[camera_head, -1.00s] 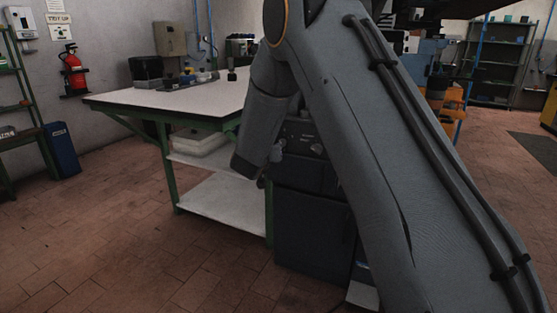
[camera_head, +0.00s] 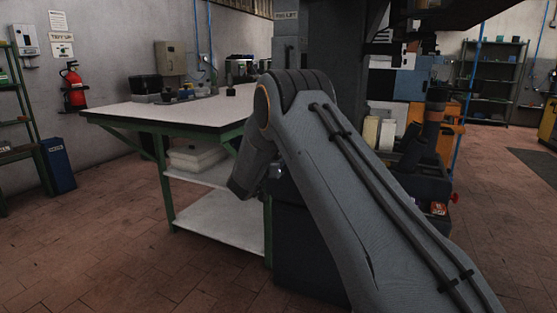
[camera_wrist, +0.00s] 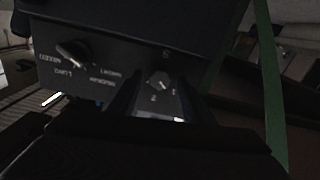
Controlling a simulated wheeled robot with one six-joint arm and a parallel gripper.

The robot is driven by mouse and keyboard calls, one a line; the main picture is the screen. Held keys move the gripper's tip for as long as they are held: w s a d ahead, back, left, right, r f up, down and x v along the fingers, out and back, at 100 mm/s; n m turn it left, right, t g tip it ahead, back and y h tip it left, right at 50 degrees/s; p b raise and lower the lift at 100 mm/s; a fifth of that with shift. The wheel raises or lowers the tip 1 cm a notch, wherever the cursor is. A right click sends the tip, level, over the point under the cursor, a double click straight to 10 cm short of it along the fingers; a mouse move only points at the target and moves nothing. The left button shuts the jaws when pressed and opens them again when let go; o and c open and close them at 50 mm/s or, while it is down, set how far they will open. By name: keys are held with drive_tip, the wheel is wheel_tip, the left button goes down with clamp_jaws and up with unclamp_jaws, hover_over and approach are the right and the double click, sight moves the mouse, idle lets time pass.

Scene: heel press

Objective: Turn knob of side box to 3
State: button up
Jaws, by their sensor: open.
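The side box (camera_wrist: 110,45) is dark, and its panel fills the upper middle of the wrist view. A small numbered knob (camera_wrist: 158,80) sits on the panel with pale digits around it. Its exact pointer setting is too dim to read. My gripper (camera_wrist: 156,92) is open, with a dark finger to either side of this knob; I cannot tell whether they touch it. A second knob (camera_wrist: 72,54) with word labels is further left. In the head view, my arm hides the box's panel; part of the dark box body (camera_head: 305,255) shows below.
A white-topped workbench (camera_head: 150,112) with green legs stands left of the box. Its green leg (camera_wrist: 268,90) runs down the right of the wrist view. Dark machinery (camera_head: 425,180) stands at right. The tiled floor at left is open.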

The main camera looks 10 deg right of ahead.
drive_tip(key=shift+w+d, duration=0.1)
drive_tip(key=c, duration=1.1)
drive_tip(key=shift+m, duration=0.3)
drive_tip(key=m, duration=0.3)
drive_tip(key=shift+m, duration=0.4)
drive_tip(key=m+b, duration=0.3)
drive_tip(key=m, duration=1)
drive_tip(key=shift+b, duration=0.4)
drive_tip(key=shift+m, duration=0.3)
